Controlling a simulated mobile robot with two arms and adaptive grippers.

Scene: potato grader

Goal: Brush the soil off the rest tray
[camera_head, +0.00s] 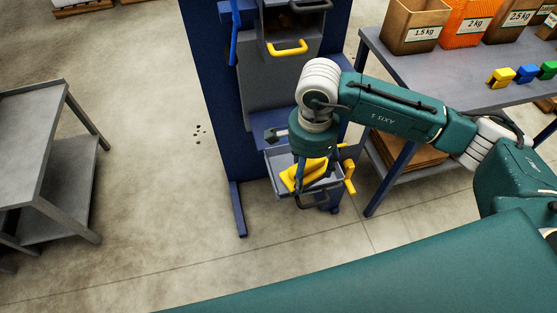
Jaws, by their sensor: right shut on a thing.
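The rest tray (274,162) is a shallow grey tray at the front of the blue machine, low in the middle of the view. My right gripper (312,166) points down over it from the green wrist, its fingers partly hidden. It is shut on a yellow thing (303,176) that sits in or just above the tray; I cannot tell if this is a brush or whether it touches the tray floor. The wrist and the yellow thing hide much of the tray, and no soil on it can be made out. My left gripper is not in view.
The blue machine (212,95) stands behind, with a yellow drawer handle (288,47). A yellow handle (349,177) juts out right of the tray. A bench (420,80) with weight-labelled boxes stands right, a grey table (30,115) left. Dark crumbs (198,131) lie on open floor.

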